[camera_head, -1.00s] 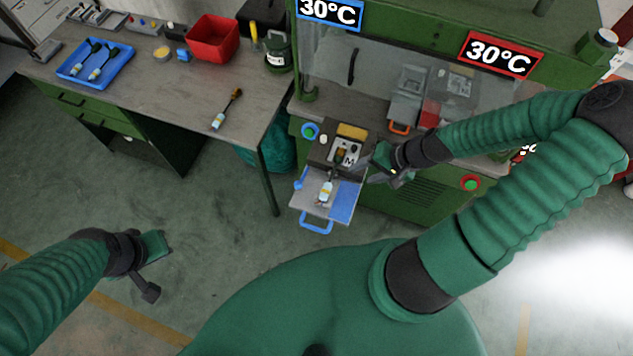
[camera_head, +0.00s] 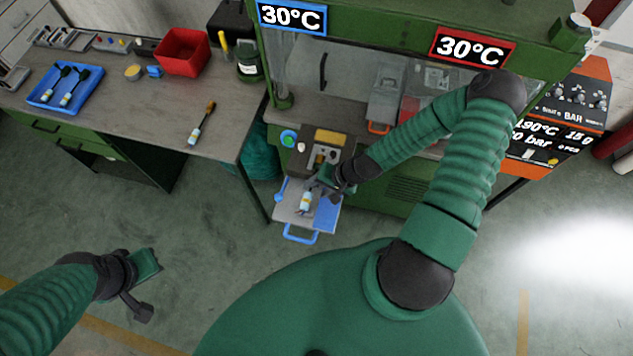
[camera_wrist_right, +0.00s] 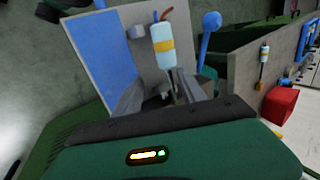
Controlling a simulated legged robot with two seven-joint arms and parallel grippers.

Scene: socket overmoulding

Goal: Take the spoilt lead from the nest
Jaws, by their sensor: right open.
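A lead (camera_head: 306,202) with a pale blue and white body and a yellow band lies over the pulled-out tray (camera_head: 328,214) at the press front. Behind it is a dark block (camera_head: 300,164) with a grey inset, probably the nest, partly hidden by my right gripper (camera_head: 318,187). The right gripper is open, close above the lead. In the right wrist view the lead (camera_wrist_right: 163,46) stands just beyond the open fingers (camera_wrist_right: 160,88); contact cannot be told. My left gripper (camera_head: 148,284) hangs over the floor at the left, away from everything; its opening is unclear.
The bench (camera_head: 130,98) at left holds a blue tray (camera_head: 46,103) with two leads, a red bin (camera_head: 182,52) and another lead (camera_head: 200,124) near its front edge. The green press (camera_head: 380,45) rises behind the nest. A control panel (camera_head: 540,150) stands at right.

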